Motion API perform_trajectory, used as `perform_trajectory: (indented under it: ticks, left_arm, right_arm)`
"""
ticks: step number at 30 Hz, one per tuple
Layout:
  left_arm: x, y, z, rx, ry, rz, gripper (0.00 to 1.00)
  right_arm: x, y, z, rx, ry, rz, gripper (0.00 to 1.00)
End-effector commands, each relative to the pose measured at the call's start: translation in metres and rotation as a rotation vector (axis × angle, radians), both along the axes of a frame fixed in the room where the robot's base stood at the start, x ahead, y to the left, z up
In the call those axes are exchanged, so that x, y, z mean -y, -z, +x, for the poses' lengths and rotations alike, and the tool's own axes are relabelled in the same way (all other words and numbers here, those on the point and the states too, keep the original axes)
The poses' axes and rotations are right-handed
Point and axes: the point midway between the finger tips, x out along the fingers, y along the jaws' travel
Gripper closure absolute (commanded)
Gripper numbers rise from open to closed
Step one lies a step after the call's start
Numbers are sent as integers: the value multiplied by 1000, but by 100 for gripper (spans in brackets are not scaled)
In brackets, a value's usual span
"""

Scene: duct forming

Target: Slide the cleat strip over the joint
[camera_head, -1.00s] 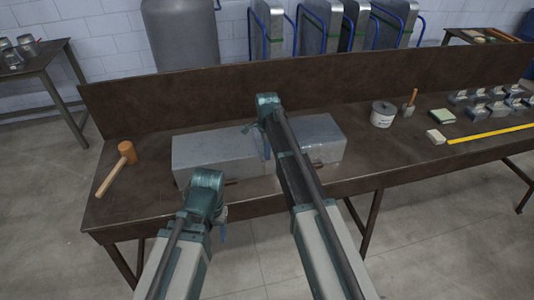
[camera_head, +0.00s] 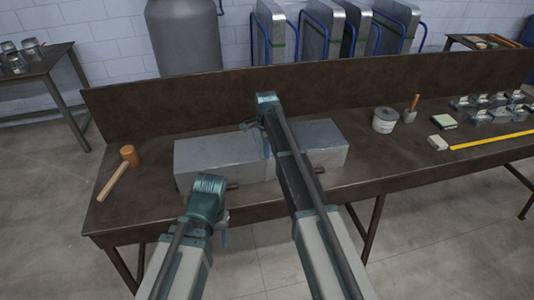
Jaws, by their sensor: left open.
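A grey sheet-metal duct lies along the bench, with a left section (camera_head: 215,155) and a right section (camera_head: 324,142). Their joint is mostly hidden behind my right arm. My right gripper (camera_head: 254,133) is over the duct near the joint, pointing down; its fingers are small and partly hidden, so I cannot tell what is between them. I cannot make out the cleat strip clearly. My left gripper (camera_head: 224,236) is open, in front of the bench's front edge, below and nearer than the left section.
The brown bench (camera_head: 150,205) has a raised back panel (camera_head: 180,106). A mallet (camera_head: 121,172) lies at its left end.

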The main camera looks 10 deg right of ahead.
Motion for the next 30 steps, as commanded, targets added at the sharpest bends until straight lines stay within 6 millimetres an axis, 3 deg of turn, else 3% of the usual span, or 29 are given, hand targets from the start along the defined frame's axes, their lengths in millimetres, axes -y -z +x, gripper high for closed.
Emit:
perform_trajectory:
  ticks: [25,30]
  left_arm:
    - [0,0,0,0,0,0,38]
    - [0,0,0,0,0,0,38]
  right_arm:
    - [0,0,4,0,0,0,100]
    - [0,0,4,0,0,0,70]
